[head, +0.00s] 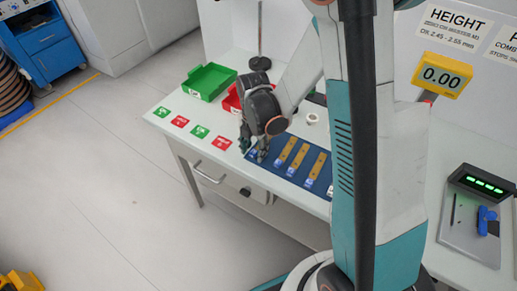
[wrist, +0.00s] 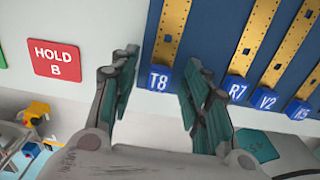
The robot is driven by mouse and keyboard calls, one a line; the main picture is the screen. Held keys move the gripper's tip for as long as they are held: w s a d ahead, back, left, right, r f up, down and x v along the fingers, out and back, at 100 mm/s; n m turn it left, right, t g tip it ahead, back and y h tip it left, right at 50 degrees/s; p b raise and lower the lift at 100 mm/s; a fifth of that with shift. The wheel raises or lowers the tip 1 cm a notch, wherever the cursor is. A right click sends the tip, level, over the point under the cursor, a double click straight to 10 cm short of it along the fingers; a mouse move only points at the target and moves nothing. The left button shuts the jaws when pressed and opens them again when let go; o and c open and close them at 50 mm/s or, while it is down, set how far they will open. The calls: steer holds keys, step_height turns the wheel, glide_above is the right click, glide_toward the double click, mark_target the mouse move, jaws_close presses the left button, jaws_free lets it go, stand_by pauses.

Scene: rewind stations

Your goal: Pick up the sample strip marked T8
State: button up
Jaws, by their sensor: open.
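The sample strip marked T8 (wrist: 171,32) is a perforated brass-coloured strip with a blue end block (wrist: 158,79) that reads T8. It lies on a dark blue mat (wrist: 215,40). My gripper (wrist: 160,64) is open, with one finger on each side of the T8 block in the wrist view. A gap shows between the block and each finger, and nothing is held. In the head view my gripper (head: 254,152) is over the left end of the blue mat (head: 270,164) and largely hides the T8 strip there.
Strips R7 (wrist: 237,90), V2 (wrist: 264,99) and another with an unclear label lie right of T8. A red HOLD B card (wrist: 57,58) lies to the left. A green bin (head: 209,82) and a red bin (head: 232,104) stand behind. The table's front edge is close.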

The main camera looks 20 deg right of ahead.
steer(key=c, duration=1)
steer(key=shift+r, duration=0.1)
